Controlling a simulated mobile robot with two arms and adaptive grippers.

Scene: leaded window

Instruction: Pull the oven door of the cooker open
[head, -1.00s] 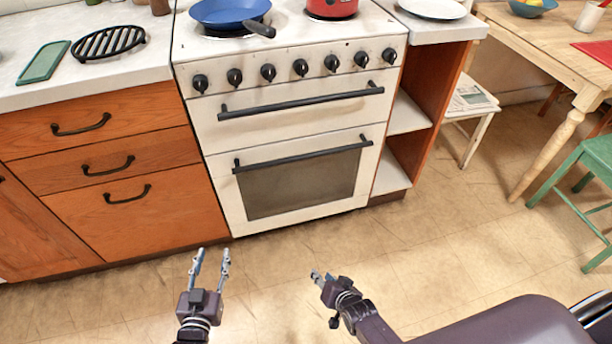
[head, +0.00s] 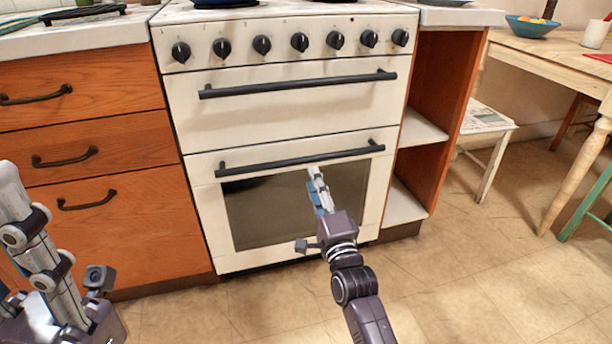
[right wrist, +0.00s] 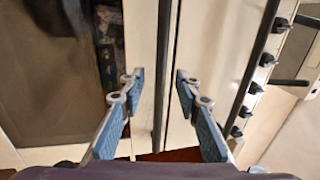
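The white cooker (head: 290,105) has its oven door (head: 206,215) shut, with a dark window (head: 265,208) and a black bar handle (head: 260,162). My right gripper (head: 316,174) is in front of the door, its fingertips just below the handle in the head view. In the right wrist view its fingers (right wrist: 158,78) are apart, with the handle bar (right wrist: 160,40) showing between them. I cannot tell whether the bar lies within their reach, and nothing is gripped.
A second black bar handle (head: 300,84) and a row of knobs (head: 299,42) are above the oven door. Wooden drawers (head: 85,140) stand left, open shelves (head: 425,130) right. A stool (head: 487,125) and table (head: 560,55) are further right. Floor in front is clear.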

